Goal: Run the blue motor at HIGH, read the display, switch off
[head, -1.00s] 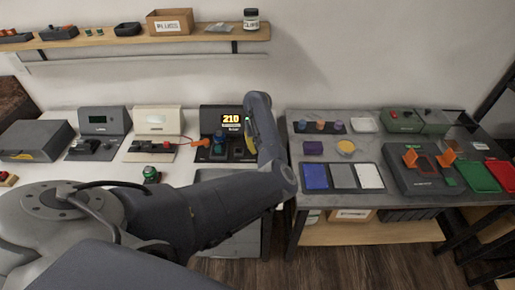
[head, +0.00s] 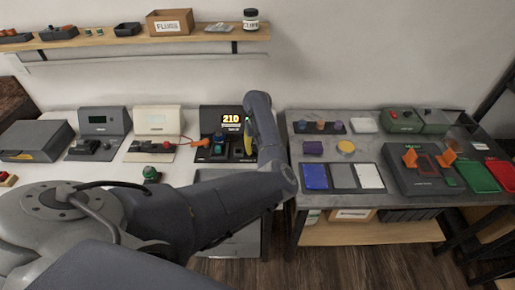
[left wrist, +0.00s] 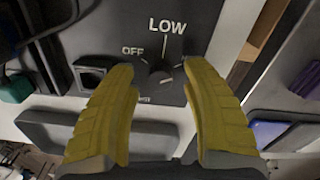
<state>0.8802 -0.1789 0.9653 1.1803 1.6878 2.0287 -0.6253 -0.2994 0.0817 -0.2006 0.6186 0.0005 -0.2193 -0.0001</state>
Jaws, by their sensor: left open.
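The test station's display (head: 231,119) is lit and reads 210 in orange; smaller text below is too small to read. OFF and LOW show on the panel (left wrist: 205,22); the right finger covers the area right of LOW. The knob's setting is unclear. My right gripper is out of view.
Two more stations, one dark (head: 103,121) and one cream (head: 157,121), stand to the left. A green-topped part (head: 151,173) is in front. A shelf (head: 190,37) runs above.

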